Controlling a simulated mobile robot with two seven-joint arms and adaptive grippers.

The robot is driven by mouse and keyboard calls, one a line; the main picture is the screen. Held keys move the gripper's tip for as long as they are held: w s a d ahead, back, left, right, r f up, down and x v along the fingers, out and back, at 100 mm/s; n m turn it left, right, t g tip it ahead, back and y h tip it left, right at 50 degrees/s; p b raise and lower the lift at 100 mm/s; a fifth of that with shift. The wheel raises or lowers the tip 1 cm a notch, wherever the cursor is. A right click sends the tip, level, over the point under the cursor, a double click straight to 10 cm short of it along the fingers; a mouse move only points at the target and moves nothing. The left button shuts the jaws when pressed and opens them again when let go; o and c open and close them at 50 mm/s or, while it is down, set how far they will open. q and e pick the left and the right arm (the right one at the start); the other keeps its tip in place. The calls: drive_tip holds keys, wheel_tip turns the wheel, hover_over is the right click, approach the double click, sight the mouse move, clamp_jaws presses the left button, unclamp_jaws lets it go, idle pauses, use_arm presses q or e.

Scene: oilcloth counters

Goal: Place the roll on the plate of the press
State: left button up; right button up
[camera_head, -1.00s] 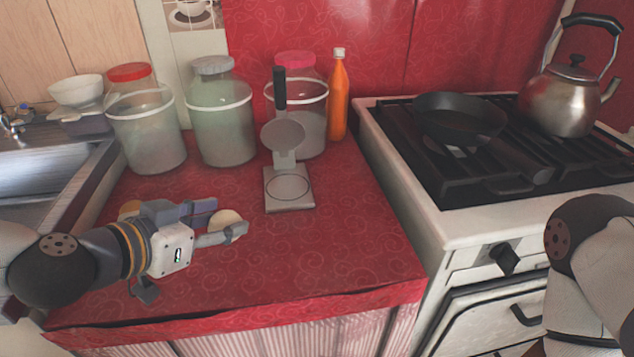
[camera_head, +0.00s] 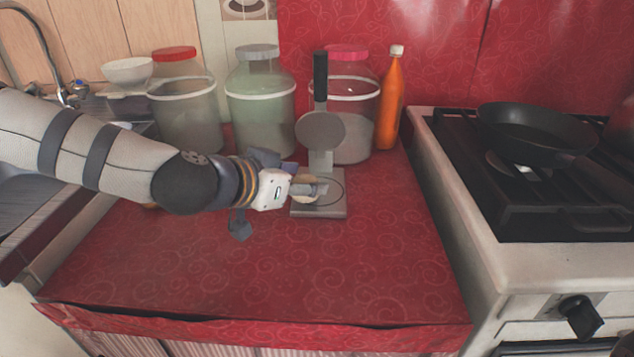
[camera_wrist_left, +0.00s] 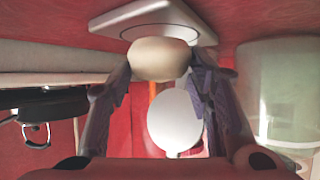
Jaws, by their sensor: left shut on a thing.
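The press stands on the red counter with its upright handle and round upper disc (camera_head: 320,131) raised over a flat square plate (camera_head: 330,209) marked with a ring. My left gripper (camera_head: 309,187) reaches in from the left and is shut on the pale roll (camera_head: 303,193), over the left part of the plate. The gripper partly hides the roll in the head view. In the left wrist view the roll (camera_wrist_left: 157,60) sits between the fingertips, overlapping the plate's edge (camera_wrist_left: 115,22); I cannot tell whether it touches the plate. My right gripper is out of view.
Lidded jars (camera_head: 260,105) stand behind the press, with an orange bottle (camera_head: 390,105) to their right. The stove (camera_head: 540,190) with a black pan (camera_head: 535,133) is at the right. The counter's front part is clear.

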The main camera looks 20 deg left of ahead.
use_arm(q)
drive_tip(key=w, duration=0.1)
drive_tip(key=w+d, duration=0.1)
drive_tip(key=w, duration=0.2)
drive_tip(key=shift+w+d+f+b, duration=0.1)
drive_tip(key=shift+d+f+b, duration=0.05)
drive_tip(key=shift+f+b, duration=0.2)
drive_tip(key=shift+f, duration=0.5)
drive_tip(key=shift+r, duration=0.15)
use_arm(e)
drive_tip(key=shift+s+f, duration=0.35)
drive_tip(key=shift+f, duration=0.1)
use_arm(q)
drive_tip(key=o, duration=1.1)
drive_tip(key=shift+f, duration=0.2)
